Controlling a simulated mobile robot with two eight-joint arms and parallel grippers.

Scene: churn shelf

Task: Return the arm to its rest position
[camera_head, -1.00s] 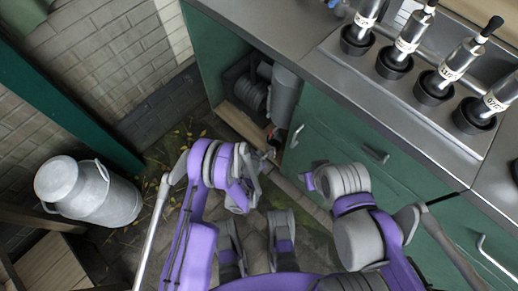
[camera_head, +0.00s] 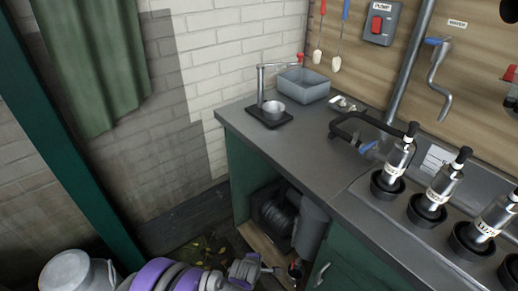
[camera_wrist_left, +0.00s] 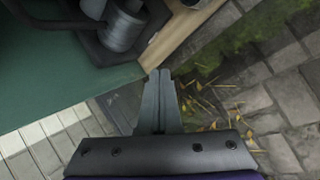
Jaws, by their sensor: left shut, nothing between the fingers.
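My left arm comes in at the bottom of the head view, and its gripper (camera_head: 277,269) is low in front of the open cupboard. In the left wrist view the two grey fingers of the left gripper (camera_wrist_left: 160,75) lie together, shut and empty. Their tips appear near the edge of the cupboard's wooden floor board (camera_wrist_left: 180,30), and I cannot tell the gap. My right gripper is not in view.
The cupboard (camera_head: 240,185) holds a grey cylinder (camera_head: 311,228) and a dark coil. A milk churn (camera_head: 70,272) stands at bottom left. Leaf-strewn paving (camera_wrist_left: 250,70) is open.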

